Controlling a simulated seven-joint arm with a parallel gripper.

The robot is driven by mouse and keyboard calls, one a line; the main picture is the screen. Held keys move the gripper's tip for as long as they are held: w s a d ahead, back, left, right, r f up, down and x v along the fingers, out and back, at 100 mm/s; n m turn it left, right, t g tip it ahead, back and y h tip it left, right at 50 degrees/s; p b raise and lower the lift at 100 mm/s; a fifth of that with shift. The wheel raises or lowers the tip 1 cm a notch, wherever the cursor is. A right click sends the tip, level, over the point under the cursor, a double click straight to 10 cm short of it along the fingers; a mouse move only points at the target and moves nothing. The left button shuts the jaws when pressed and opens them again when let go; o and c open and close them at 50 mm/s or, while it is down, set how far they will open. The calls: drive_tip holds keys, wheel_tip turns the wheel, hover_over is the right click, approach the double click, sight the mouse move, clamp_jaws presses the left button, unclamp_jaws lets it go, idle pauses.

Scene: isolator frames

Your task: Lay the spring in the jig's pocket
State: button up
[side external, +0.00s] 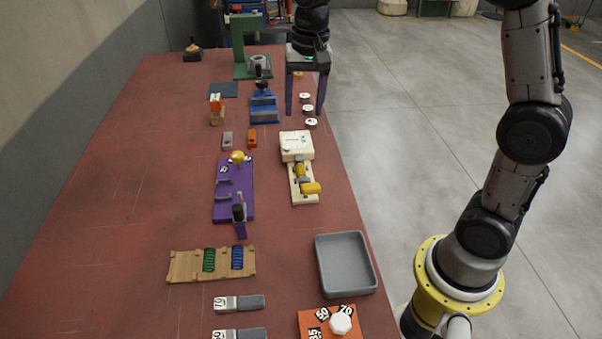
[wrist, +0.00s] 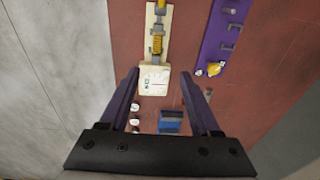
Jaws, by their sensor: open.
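A green spring (side external: 209,260) and a dark blue spring (side external: 237,257) lie side by side in a wooden rack (side external: 183,265) at the near left of the table. I cannot tell which fixture is the jig. Candidates are the purple fixture (side external: 221,208) with grey brackets and a yellow knob, and the cream device (side external: 297,146) with yellow parts. The wrist view shows the cream device (wrist: 155,80) and part of the purple fixture (wrist: 213,50). No pocket is clear. My gripper (side external: 304,106) is open and empty at the table's far right, well away from the springs.
A blue device (side external: 264,108) and white round pieces (side external: 307,110) are near my gripper. A green press (side external: 252,62) stands behind. A grey tray (side external: 347,263) and orange board (side external: 310,325) lie at the near right. The table's left side is clear.

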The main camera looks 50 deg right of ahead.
drive_tip(key=g, duration=0.1)
hover_over(301, 170)
drive_tip(key=f, duration=1.2)
drive_tip(key=shift+w+d, duration=0.15)
drive_tip(key=shift+d, duration=0.1)
drive_tip(key=shift+a+f, duration=0.2)
drive_tip(key=shift+f, duration=2.75)
clamp_jaws()
